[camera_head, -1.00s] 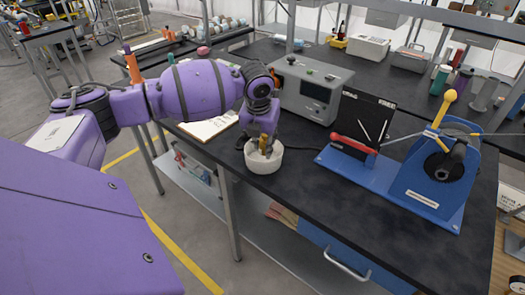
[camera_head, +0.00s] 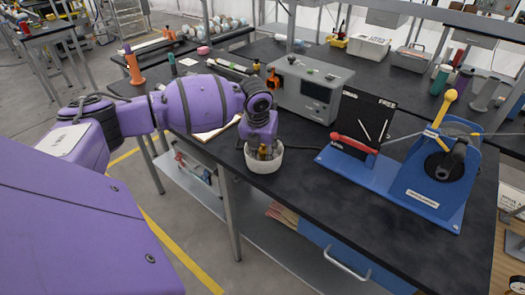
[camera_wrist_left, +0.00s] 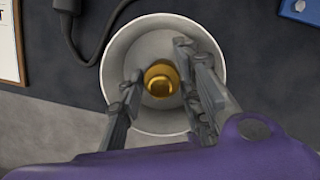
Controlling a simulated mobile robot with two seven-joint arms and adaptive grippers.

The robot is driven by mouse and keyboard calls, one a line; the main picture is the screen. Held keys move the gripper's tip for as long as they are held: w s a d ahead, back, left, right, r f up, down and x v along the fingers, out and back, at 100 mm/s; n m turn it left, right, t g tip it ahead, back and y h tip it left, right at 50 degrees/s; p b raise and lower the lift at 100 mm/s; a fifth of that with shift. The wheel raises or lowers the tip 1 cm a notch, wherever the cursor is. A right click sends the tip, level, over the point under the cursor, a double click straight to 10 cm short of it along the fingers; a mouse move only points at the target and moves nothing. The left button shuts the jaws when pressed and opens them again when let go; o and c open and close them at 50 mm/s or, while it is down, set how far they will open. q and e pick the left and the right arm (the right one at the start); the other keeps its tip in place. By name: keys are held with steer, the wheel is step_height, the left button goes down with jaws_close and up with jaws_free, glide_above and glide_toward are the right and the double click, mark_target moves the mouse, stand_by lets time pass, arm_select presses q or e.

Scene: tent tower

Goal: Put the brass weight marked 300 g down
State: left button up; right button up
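A brass weight (camera_wrist_left: 162,78) sits inside a round white pot (camera_wrist_left: 209,47). No marking on it can be read. In the head view the brass weight (camera_head: 264,152) shows low between my fingers, inside the white pot (camera_head: 263,165), which stands near the front edge of the black bench. My left gripper (camera_head: 262,148) points down into the pot. In the left wrist view its two fingers (camera_wrist_left: 160,68) stand either side of the weight, with a narrow gap at the left finger, so it looks slightly open. My right gripper is in neither view.
A grey instrument box (camera_head: 312,88) stands behind the pot. A blue rig (camera_head: 430,185) with a yellow lever is to the right. A clipboard (camera_head: 216,131) lies left of the pot. The bench front between pot and rig is mostly clear.

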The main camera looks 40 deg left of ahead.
arm_select(q)
steer(key=v, duration=1.2)
steer(key=shift+r+p, duration=0.2)
steer(key=shift+p, duration=0.1)
steer(key=shift+f, duration=0.1)
